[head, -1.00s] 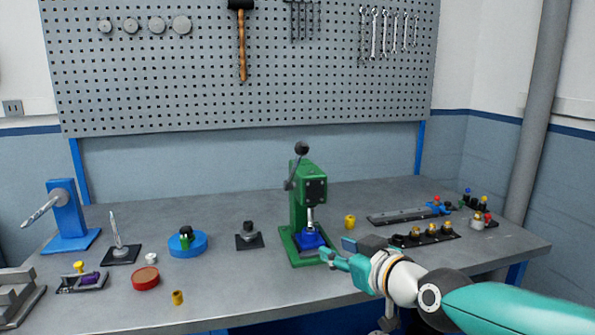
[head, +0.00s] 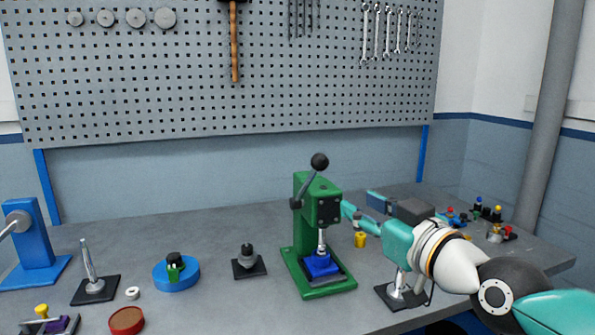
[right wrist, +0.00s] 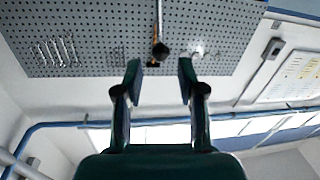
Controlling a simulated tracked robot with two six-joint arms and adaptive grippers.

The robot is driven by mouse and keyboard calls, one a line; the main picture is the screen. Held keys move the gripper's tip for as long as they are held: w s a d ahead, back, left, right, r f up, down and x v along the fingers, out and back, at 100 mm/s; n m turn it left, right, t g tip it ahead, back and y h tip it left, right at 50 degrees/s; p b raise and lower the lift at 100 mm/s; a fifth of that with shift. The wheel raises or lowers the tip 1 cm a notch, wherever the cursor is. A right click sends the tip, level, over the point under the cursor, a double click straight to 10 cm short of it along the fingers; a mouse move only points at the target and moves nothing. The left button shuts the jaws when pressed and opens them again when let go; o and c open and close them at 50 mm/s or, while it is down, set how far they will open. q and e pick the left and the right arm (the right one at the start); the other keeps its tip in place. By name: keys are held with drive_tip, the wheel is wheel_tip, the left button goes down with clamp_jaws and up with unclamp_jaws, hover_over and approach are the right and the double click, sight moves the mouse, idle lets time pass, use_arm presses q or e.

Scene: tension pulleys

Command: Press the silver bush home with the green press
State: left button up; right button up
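The green press (head: 303,235) stands mid-table, its black-knobbed lever (head: 309,180) raised. A blue block (head: 320,266) sits on its base under the ram. A silver cylindrical piece (head: 322,243) shows between press head and block; I cannot tell how much is ram and how much is the silver bush. My right gripper (head: 349,212) is just right of the press head, below the lever knob, apparently holding nothing. In the right wrist view its two fingers (right wrist: 160,78) are apart with nothing between them. My left gripper is out of view.
A yellow bush (head: 360,240) stands right of the press, below my right gripper. Left of it are a dark stand (head: 248,262), a blue round fixture (head: 177,274), a white ring (head: 132,293) and a red disc (head: 126,320). Coloured small parts (head: 484,211) stand at the right.

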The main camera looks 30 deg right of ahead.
sight(313, 174)
drive_tip(key=w, duration=0.5)
drive_tip(key=w+d, duration=0.1)
drive_tip(key=w, duration=0.5)
drive_tip(key=w+p, duration=0.1)
drive_tip(key=w, duration=0.5)
drive_tip(key=shift+d+r, duration=0.1)
drive_tip(key=shift+d, duration=0.3)
clamp_jaws()
